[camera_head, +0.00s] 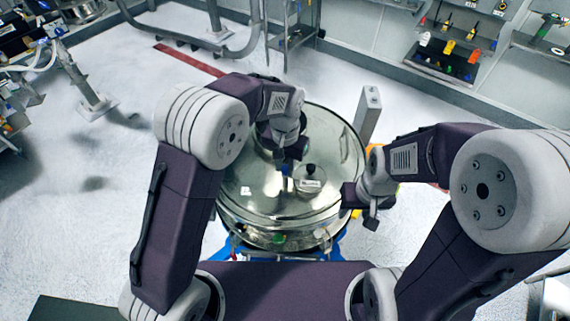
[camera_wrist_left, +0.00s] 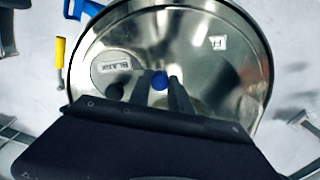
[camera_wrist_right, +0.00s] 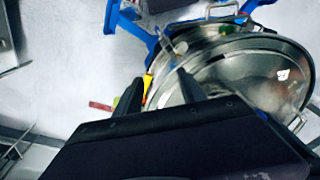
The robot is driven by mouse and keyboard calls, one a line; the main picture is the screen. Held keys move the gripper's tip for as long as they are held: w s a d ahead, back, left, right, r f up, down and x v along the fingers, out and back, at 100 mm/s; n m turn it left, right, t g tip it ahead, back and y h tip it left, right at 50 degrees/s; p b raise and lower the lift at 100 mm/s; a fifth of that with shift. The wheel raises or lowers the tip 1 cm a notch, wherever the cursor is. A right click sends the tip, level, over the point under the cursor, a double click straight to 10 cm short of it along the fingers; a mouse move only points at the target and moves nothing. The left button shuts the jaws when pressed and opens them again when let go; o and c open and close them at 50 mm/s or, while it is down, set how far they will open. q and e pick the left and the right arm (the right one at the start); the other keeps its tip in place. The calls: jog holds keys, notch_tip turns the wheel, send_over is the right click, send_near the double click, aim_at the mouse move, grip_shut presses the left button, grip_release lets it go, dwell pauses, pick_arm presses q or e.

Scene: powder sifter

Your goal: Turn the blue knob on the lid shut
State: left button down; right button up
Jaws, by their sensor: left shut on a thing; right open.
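The sifter's shiny round metal lid (camera_head: 255,190) fills the middle of the head view and also shows in the left wrist view (camera_wrist_left: 215,75). The blue knob (camera_wrist_left: 160,80) stands on the lid, between the fingers of my left gripper (camera_wrist_left: 160,86). The left gripper is shut on the knob. In the head view the knob (camera_head: 285,170) is mostly hidden by the left gripper (camera_head: 286,168). My right gripper (camera_wrist_right: 195,88) is open and empty. In the head view the right gripper (camera_head: 362,207) is at the right side of the lid.
A small round hatch with a black knob (camera_head: 310,170) sits on the lid just right of the blue knob. A grey metal post (camera_head: 368,112) rises behind the lid's right edge. A blue frame (camera_head: 225,248) supports the sifter. Shelves with tools (camera_head: 455,50) stand at the back right.

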aim_at(285, 167)
pick_arm(q)
jog(key=shift+n, duration=1)
jog(key=c, duration=1.2)
grip_release()
jog(key=shift+w+r, duration=0.1)
jog(key=shift+r, duration=0.1)
notch_tip(285, 167, up, 9)
jog(key=shift+f+b, duration=0.15)
jog(key=shift+b, duration=0.8)
